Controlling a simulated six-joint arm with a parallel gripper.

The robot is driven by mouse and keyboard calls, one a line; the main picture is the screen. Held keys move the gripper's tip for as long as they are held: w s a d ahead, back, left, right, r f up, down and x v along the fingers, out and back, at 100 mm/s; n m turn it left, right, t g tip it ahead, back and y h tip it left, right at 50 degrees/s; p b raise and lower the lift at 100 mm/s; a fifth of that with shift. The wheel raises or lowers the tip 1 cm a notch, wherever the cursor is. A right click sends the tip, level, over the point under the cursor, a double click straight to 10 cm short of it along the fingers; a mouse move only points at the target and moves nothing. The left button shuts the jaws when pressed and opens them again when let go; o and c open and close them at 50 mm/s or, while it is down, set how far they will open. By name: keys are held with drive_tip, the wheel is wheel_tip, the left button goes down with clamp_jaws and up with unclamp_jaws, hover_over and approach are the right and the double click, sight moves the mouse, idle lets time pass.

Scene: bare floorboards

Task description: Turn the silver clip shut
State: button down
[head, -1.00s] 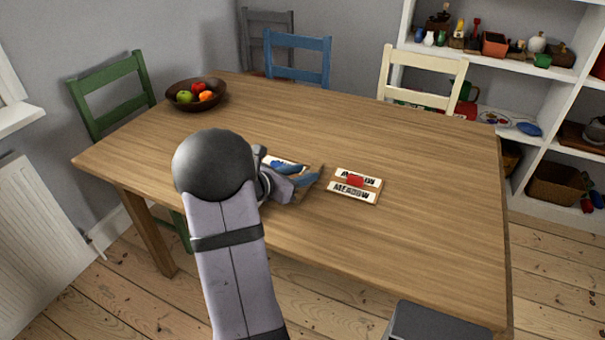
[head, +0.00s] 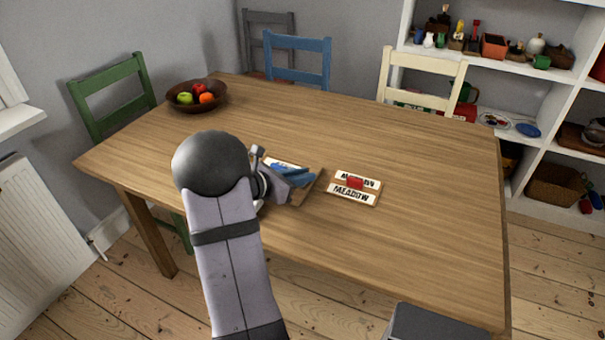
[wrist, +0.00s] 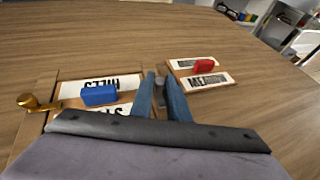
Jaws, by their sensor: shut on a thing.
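A wooden board (wrist: 42,92) with white lettered strips and a blue block (wrist: 99,95) lies on the table; the blue block also shows under the gripper in the head view. A brass clip (wrist: 31,101) sticks out at its left edge in the wrist view. My gripper (wrist: 160,82) is at the board's right edge, its blue fingers close together on a small grey piece, which looks like the silver clip (wrist: 159,84). Most of the clip is hidden by the fingers, so its angle cannot be told. In the head view my gripper (head: 300,178) covers much of the board.
A second board (head: 340,196) marked MEADOW, with a red block (head: 355,183), lies just right of my gripper. A fruit bowl (head: 196,96) stands at the table's far left. The table's right side is clear. Chairs stand behind the table.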

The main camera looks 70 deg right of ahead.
drive_tip(key=shift+w+d+r+m+g+y+p, duration=0.1)
drive_tip(key=shift+w+m+g+y+p, duration=0.15)
drive_tip(key=shift+m+g+y+p, duration=0.6)
drive_tip(key=m+g+p, duration=0.1)
drive_tip(key=m+g+y, duration=0.1)
drive_tip(key=m+g, duration=0.1)
drive_tip(key=shift+w+d+y+p, duration=0.15)
drive_tip(key=shift+y+p, duration=0.1)
drive_tip(key=shift+p, duration=0.15)
drive_tip(key=shift+d+f+m+g+y, duration=0.1)
drive_tip(key=shift+f+m+g+y, duration=0.1)
drive_tip(key=shift+m+g+y, duration=1)
drive_tip(key=shift+w+d+m+y, duration=0.1)
drive_tip(key=shift+m+y, duration=0.5)
drive_tip(key=shift+m, duration=0.15)
drive_tip(key=shift+m+g+y+b, duration=0.3)
drive_tip(key=shift+m+g+y, duration=0.2)
drive_tip(key=shift+y, duration=0.1)
drive_tip(key=shift+d+r, duration=0.1)
drive_tip(key=c, duration=1.7)
unclamp_jaws()
drive_tip(key=shift+r, duration=0.15)
wheel_tip(320, 180, up, 10)
drive_tip(key=shift+f+p, duration=0.15)
drive_tip(key=shift+p, duration=0.15)
